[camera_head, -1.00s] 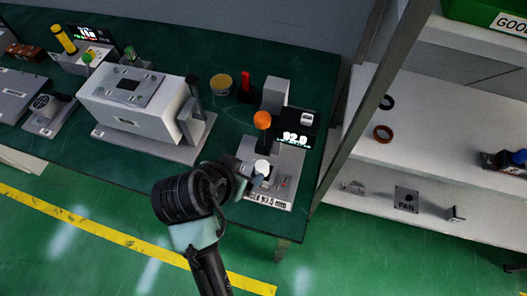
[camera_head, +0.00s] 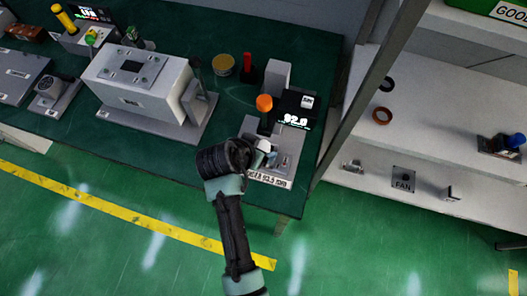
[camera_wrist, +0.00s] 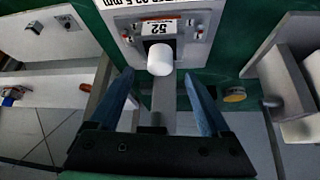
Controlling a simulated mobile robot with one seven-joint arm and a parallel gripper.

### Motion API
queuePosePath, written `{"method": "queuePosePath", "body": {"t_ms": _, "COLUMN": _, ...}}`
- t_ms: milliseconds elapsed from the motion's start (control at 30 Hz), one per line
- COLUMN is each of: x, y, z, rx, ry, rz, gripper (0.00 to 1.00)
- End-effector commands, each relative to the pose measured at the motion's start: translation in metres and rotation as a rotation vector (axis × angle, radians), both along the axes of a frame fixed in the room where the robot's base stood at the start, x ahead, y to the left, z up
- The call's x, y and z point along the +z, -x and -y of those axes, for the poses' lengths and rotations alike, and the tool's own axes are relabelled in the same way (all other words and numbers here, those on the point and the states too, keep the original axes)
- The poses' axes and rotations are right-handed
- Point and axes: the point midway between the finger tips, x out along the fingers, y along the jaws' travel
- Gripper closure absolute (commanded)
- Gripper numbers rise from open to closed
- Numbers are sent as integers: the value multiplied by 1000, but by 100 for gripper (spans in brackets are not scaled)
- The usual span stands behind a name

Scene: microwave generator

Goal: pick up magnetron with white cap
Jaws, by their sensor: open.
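The white cap (camera_head: 264,146) stands on a grey test fixture (camera_head: 283,165) at the front right corner of the green table. In the wrist view the white cap (camera_wrist: 160,59) is a short cylinder in front of a label reading 52. My gripper (camera_wrist: 158,76) is open, with one blue finger on each side of the cap and visible gaps to it. In the head view my gripper (camera_head: 259,158) is at the cap, partly hidden by my arm. The magnetron body below the cap cannot be made out clearly.
An orange-topped lever (camera_head: 264,103) stands just behind the cap, beside a black display (camera_head: 296,108). A white box machine (camera_head: 135,82) sits left on the table. A white shelf (camera_head: 430,130) stands right, behind a grey post (camera_head: 365,90).

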Motion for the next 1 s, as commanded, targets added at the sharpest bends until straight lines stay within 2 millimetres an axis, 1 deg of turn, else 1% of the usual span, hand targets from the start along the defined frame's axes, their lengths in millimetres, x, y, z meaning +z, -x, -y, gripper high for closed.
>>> {"method": "queuePosePath", "body": {"t_ms": 100, "x": -8, "y": -10, "z": 6, "rx": -1, "ry": 0, "rz": -2, "gripper": 19}}
{"method": "queuePosePath", "body": {"t_ms": 200, "x": -20, "y": -15, "z": 9, "rx": -1, "ry": 0, "rz": -3, "gripper": 19}}
{"method": "queuePosePath", "body": {"t_ms": 300, "x": -26, "y": -18, "z": 11, "rx": -1, "ry": 0, "rz": -1, "gripper": 19}}
{"method": "queuePosePath", "body": {"t_ms": 600, "x": -29, "y": -20, "z": 11, "rx": 1, "ry": -1, "rz": 0, "gripper": 19}}
{"method": "queuePosePath", "body": {"t_ms": 667, "x": -29, "y": -20, "z": 11, "rx": 0, "ry": 0, "rz": 0, "gripper": 28}}
{"method": "queuePosePath", "body": {"t_ms": 800, "x": -29, "y": -20, "z": 11, "rx": 0, "ry": 0, "rz": 0, "gripper": 53}}
{"method": "queuePosePath", "body": {"t_ms": 867, "x": -29, "y": -20, "z": 11, "rx": 0, "ry": 0, "rz": 0, "gripper": 64}}
{"method": "queuePosePath", "body": {"t_ms": 900, "x": -29, "y": -20, "z": 11, "rx": 0, "ry": 0, "rz": 0, "gripper": 71}}
{"method": "queuePosePath", "body": {"t_ms": 967, "x": -29, "y": -20, "z": 11, "rx": 0, "ry": 0, "rz": 0, "gripper": 82}}
{"method": "queuePosePath", "body": {"t_ms": 1000, "x": -29, "y": -20, "z": 11, "rx": 0, "ry": 0, "rz": 0, "gripper": 89}}
